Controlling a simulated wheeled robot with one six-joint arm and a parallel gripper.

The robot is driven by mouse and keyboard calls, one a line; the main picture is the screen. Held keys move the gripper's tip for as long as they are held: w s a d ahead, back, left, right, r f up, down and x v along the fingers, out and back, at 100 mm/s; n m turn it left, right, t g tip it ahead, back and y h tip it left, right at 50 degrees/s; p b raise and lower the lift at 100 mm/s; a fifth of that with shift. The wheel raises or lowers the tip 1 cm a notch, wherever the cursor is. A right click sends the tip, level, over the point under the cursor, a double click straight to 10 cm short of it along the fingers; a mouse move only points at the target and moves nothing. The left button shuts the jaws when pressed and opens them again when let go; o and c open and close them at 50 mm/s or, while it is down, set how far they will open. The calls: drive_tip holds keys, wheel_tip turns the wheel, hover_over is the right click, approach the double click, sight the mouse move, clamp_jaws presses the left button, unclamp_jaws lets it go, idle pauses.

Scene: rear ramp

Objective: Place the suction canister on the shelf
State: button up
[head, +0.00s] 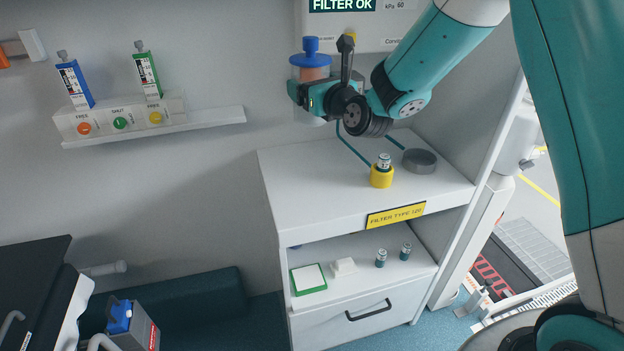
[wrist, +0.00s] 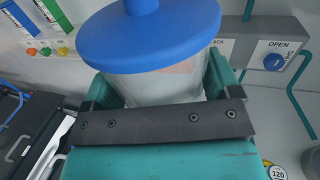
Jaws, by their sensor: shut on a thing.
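The suction canister (head: 310,72) is a clear cylinder with a blue lid and a reddish content band, held upright in the head view. It fills the top of the wrist view, where its blue lid (wrist: 150,35) is nearest. My gripper (head: 308,94) is shut around its body. The canister is in front of the wall unit, above the left back part of the cabinet top. The shelf could be the cabinet's white top (head: 310,165) or the open compartment below it (head: 345,285); I cannot tell which. The canister's underside shows little behind my gripper.
A yellow holder (head: 381,178) with a small cylinder and a grey ring (head: 419,161) stand on the cabinet top's right half. Small vials (head: 381,258), a white block (head: 344,267) and a green-edged card (head: 308,280) lie below. A wall rail (head: 155,129) is at left. The cabinet top's left front is clear.

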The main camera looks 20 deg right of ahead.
drive_tip(key=shift+d+f+b, duration=0.1)
drive_tip(key=shift+f+b, duration=4.55)
drive_tip(key=shift+f, duration=5.25)
